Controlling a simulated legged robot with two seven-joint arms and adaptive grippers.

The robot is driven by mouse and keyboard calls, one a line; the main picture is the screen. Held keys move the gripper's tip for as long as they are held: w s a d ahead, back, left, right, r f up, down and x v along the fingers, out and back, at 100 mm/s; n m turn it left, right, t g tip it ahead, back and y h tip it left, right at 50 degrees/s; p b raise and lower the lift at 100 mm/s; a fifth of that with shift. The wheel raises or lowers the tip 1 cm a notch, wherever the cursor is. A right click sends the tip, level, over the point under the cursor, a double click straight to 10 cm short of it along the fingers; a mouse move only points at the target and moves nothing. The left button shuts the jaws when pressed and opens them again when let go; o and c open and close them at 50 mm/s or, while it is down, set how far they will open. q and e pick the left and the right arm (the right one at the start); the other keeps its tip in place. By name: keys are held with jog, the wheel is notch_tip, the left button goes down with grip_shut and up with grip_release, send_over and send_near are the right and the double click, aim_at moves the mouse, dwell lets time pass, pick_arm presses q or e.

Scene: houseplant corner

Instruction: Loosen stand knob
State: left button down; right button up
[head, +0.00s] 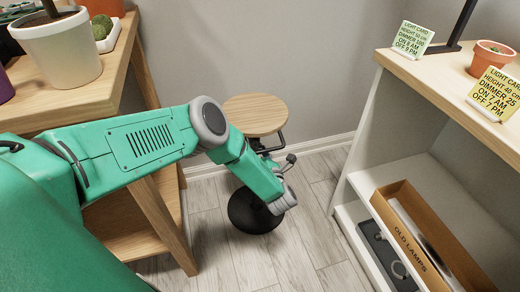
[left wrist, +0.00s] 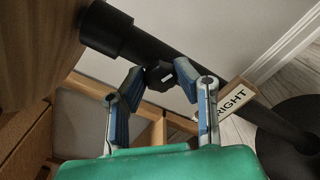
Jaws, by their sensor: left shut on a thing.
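The stand has a round wooden top (head: 256,114), a black pole (left wrist: 217,84) and a round black base (head: 250,218) on the floor. Its black knob (left wrist: 158,76) sits beside the pole in the left wrist view. My left gripper (left wrist: 159,78) is shut on the knob, with a blue-padded finger on each side of it. In the head view my left arm reaches down to the stand and covers part of the pole and base; the knob cannot be made out clearly there. My right gripper is not in view.
A wooden plant table (head: 78,104) stands at left. A white shelf unit at right holds an "OLD LAMPS" box (head: 416,249). Light cards (head: 412,39) and a small pot (head: 490,57) stand on its top.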

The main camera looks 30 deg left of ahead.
pick_arm(q)
jog(key=shift+s+f+n, duration=0.15)
jog(key=shift+f+n, duration=0.05)
jog(key=shift+n, duration=0.55)
jog(key=shift+s+f+n, duration=0.1)
jog(key=shift+f+n, duration=0.05)
jog(key=shift+n, duration=0.6)
jog(key=c, duration=1.3)
grip_release()
jog(key=shift+o, duration=0.2)
jog(key=shift+w, duration=0.15)
jog(key=shift+r, duration=0.1)
jog(key=v, duration=1.2)
